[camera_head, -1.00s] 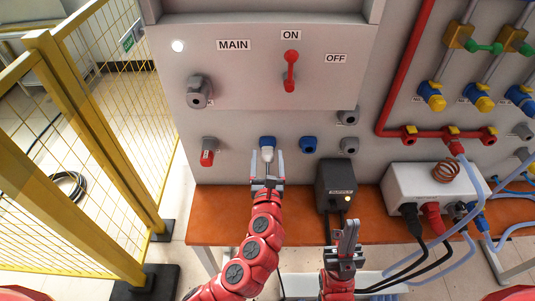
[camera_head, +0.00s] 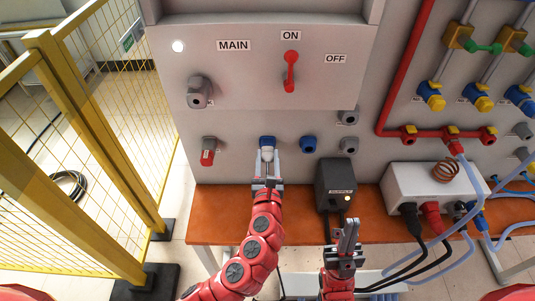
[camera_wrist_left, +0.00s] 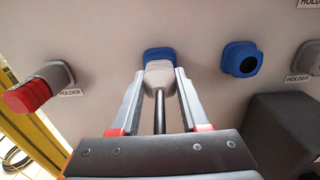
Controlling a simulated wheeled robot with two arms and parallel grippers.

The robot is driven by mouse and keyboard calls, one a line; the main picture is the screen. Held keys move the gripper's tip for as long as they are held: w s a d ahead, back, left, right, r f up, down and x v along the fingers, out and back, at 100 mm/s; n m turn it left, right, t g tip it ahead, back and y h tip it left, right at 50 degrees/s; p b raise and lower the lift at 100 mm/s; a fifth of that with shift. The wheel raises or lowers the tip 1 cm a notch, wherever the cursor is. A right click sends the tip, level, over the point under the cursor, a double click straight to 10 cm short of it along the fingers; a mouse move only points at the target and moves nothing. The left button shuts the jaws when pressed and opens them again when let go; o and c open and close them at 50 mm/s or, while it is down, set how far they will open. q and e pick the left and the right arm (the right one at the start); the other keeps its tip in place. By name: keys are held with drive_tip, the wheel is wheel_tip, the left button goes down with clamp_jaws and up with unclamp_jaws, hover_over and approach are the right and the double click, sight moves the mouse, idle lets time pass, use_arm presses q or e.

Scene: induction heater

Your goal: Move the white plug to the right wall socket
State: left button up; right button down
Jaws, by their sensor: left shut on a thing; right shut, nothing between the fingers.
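The white plug (camera_head: 267,153) sits at the left blue wall socket (camera_head: 267,141), with its dark cable hanging below. In the left wrist view the plug (camera_wrist_left: 158,74) is against the blue socket (camera_wrist_left: 160,53), and its cable runs back between the fingers. My left gripper (camera_head: 267,162) is shut on the plug, with one finger on each side of it. The right blue wall socket (camera_head: 309,144) is empty; it also shows in the left wrist view (camera_wrist_left: 241,59). My right gripper (camera_head: 349,228) is shut and empty, low in front of the bench.
A black supply box (camera_head: 335,184) stands on the orange bench (camera_head: 215,231), below and right of the sockets. A grey holder with a red plug (camera_head: 208,151) is left on the wall. A white box (camera_head: 432,191) with several cables stands at the right.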

sight(268, 163)
use_arm(q)
clamp_jaws()
drive_tip(key=shift+s+f, duration=0.1)
drive_tip(key=shift+s, duration=0.05)
drive_tip(key=shift+s, duration=2.85)
